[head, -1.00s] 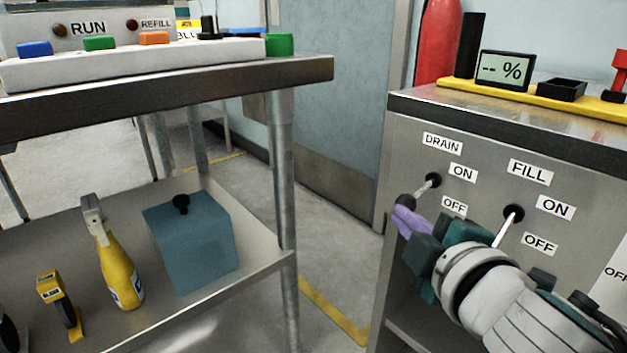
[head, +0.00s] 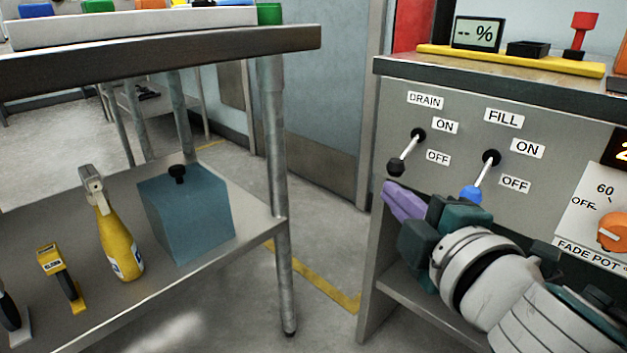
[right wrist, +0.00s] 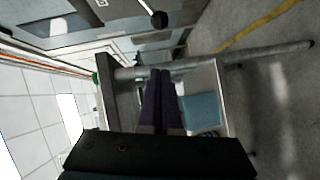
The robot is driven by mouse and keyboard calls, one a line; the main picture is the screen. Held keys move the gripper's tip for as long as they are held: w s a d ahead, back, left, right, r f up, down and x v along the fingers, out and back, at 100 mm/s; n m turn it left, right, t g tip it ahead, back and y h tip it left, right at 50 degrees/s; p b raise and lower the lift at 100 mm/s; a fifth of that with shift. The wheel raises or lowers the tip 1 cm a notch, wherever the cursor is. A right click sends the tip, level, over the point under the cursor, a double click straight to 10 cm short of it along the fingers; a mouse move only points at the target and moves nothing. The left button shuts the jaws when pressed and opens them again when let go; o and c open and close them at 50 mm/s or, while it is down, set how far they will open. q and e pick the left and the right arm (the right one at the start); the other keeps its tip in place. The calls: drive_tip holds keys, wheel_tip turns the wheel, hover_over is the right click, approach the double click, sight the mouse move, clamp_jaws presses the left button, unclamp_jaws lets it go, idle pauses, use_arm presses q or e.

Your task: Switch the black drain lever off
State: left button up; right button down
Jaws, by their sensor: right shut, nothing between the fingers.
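The black drain lever (head: 397,166) is on the grey cabinet front, under the DRAIN label (head: 425,100). Its shaft slopes down and left from its pivot, with the black knob low, toward the OFF side. A black knob on a light shaft also shows at the top of the right wrist view (right wrist: 158,19). My right gripper (head: 392,196), with purple fingers, is shut and empty just below the drain knob, apart from it. My left gripper is not in view.
A blue-knobbed fill lever (head: 471,193) points down beside the drain lever. An orange dial (head: 612,232) is farther right. A steel table (head: 200,45) stands left, its lower shelf holding a yellow bottle (head: 118,245) and a blue-grey box (head: 187,215). Floor shows between table and cabinet.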

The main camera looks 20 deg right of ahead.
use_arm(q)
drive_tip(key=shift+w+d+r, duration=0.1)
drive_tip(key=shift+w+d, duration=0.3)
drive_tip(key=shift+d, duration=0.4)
use_arm(e)
drive_tip(key=v, duration=0.3)
drive_tip(key=d+v, duration=0.1)
drive_tip(key=v, duration=0.1)
drive_tip(key=shift+s+r, duration=0.3)
drive_tip(key=shift+s, duration=0.2)
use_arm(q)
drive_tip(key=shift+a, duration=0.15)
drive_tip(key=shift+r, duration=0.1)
use_arm(e)
drive_tip(key=shift+r, duration=0.1)
